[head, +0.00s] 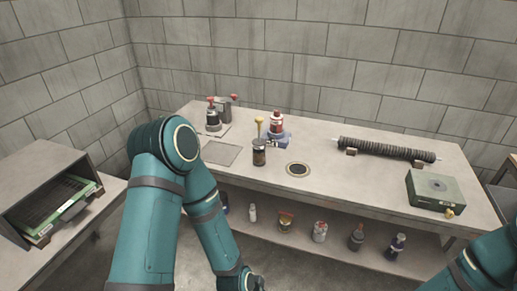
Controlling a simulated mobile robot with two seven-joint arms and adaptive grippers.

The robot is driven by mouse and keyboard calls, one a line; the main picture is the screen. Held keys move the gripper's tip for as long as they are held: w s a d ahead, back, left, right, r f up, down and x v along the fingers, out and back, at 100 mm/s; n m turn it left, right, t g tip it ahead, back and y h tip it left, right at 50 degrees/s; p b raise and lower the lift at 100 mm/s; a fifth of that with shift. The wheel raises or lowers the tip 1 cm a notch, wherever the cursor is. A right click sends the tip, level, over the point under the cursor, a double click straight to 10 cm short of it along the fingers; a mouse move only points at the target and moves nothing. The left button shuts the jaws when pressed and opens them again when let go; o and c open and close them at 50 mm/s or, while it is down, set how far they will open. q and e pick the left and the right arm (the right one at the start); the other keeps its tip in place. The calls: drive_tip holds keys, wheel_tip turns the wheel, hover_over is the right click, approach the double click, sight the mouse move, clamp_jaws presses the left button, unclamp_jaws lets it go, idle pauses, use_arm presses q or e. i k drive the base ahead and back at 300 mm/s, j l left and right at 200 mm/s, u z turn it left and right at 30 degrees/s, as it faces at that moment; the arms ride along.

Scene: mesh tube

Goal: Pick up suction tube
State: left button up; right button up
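A dark ribbed tube (385,149), which looks like the suction tube, lies lengthwise near the back right of the workbench (330,190). It rests on two small brown blocks, and a pale rod end sticks out at each side. Nothing of mine touches it.
A dark jar (259,153), a red-and-white bottle (276,123) and a red-knobbed device (213,117) stand left. A round dark disc (298,170) lies mid-bench. Several bottles stand on the lower shelf. A cabinet (45,190) stands far left.

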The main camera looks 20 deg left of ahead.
sight(258, 149)
drive_tip(key=i+j+z, duration=0.25)
drive_tip(key=j, duration=0.15)
drive_tip(key=j+z, duration=0.2)
drive_tip(key=j, duration=0.25)
drive_tip(key=i+j+z, duration=0.25)
drive_tip(key=j, duration=0.2)
drive_tip(key=k, duration=0.1)
